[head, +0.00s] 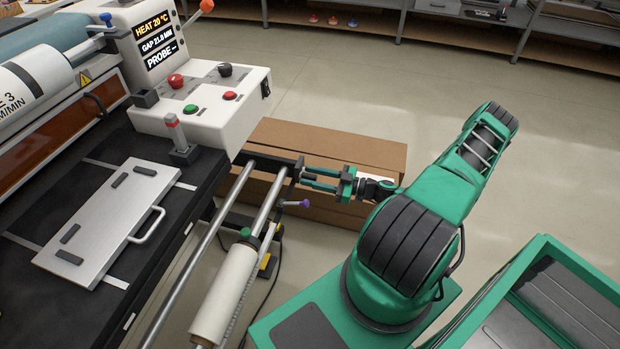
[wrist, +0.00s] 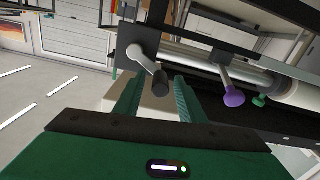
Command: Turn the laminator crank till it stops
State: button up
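The laminator crank is a grey arm with a black handle (wrist: 160,83) at the machine's end in the wrist view. In the head view the handle (head: 309,176) is small and partly hidden by my gripper. My gripper (head: 305,179) reaches in from the right, level with the end of the steel rails. In the wrist view its two green fingers (wrist: 157,82) stand apart, open. The crank handle shows between the fingertips, with gaps on both sides. I cannot tell how deep the handle sits between them.
A purple-knobbed lever (head: 304,203) sits just below the crank, also in the wrist view (wrist: 234,99). A cardboard box (head: 330,145) lies behind my gripper. The control box (head: 205,105) and a metal plate (head: 105,220) are left. Floor beyond is clear.

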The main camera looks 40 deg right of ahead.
jog(key=shift+c, duration=0.6)
grip_shut()
jog(key=shift+a, duration=0.2)
jog(key=shift+d, duration=0.15)
jog(key=shift+d, duration=0.1)
jog(key=shift+r+m, duration=0.15)
jog(key=shift+m, duration=0.15)
